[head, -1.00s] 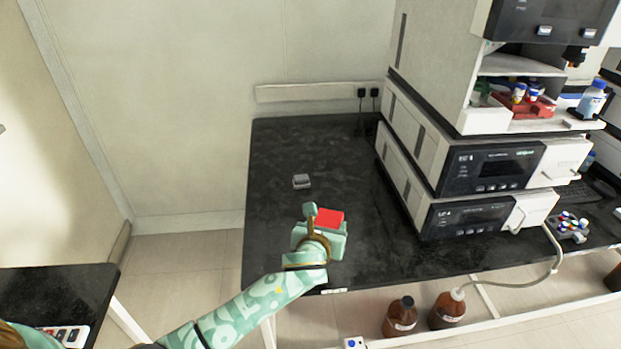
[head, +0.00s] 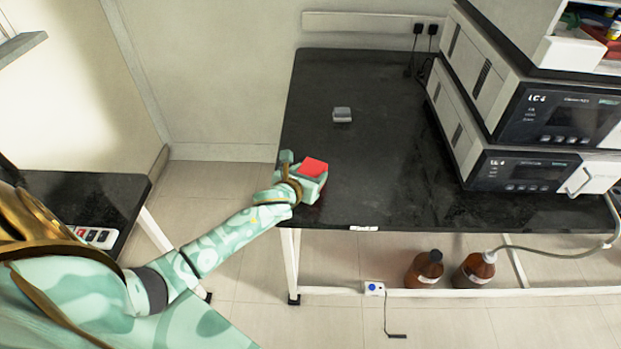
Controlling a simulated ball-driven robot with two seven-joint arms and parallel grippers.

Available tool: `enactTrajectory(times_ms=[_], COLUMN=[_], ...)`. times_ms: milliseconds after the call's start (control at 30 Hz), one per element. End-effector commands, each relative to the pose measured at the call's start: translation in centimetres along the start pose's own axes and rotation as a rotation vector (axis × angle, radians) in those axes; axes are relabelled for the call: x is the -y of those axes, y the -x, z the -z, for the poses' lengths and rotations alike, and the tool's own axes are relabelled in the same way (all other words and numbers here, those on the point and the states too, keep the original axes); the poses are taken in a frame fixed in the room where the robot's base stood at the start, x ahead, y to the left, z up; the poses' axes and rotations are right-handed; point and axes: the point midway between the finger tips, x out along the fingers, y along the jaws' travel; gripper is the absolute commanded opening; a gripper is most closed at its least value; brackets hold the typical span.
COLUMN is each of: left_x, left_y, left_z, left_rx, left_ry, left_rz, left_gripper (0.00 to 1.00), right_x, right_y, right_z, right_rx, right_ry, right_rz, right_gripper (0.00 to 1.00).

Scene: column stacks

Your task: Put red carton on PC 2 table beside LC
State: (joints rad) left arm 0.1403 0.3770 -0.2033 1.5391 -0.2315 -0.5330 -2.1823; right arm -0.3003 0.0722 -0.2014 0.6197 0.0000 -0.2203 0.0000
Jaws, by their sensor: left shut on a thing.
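The red carton (head: 314,167) is held in my left gripper (head: 307,176), which is shut on it. The gripper and carton are over the left front part of the black table (head: 390,170). I cannot tell if the carton touches the table top. The LC stack (head: 535,120), white units with dark front panels, stands on the right part of this table. Bare table lies between the carton and the LC stack. My right gripper is not in view.
A small grey box (head: 342,115) lies on the table behind the carton. Two brown bottles (head: 424,270) stand below the front edge. A second dark table (head: 85,200) with a tray of small items (head: 95,236) is at the left. The table's middle is clear.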

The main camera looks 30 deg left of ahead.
Motion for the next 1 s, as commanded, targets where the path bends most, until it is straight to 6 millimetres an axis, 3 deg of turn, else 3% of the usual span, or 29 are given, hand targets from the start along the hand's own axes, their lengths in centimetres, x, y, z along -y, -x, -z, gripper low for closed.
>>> enactTrajectory(times_ms=[400,433,500,800,1000], left_x=[0.0,0.0,0.0,0.0,-0.1], left_y=[-0.4,-0.3,-0.3,-0.2,3.1], left_z=[0.7,0.6,0.6,0.3,0.1], left_rx=[0.003,0.003,0.003,0.004,0.003], left_ry=[-0.001,-0.001,-0.001,0.0,-0.002], left_rz=[-0.001,-0.001,-0.001,-0.001,0.0], left_gripper=[0.32,0.66,0.8,0.8,0.8], right_x=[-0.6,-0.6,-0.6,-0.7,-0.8], right_y=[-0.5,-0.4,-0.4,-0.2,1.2], right_z=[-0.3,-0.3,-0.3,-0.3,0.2], right_rx=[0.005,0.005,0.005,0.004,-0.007], right_ry=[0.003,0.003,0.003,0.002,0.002], right_rz=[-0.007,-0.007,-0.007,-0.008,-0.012], right_gripper=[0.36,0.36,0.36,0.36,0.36])
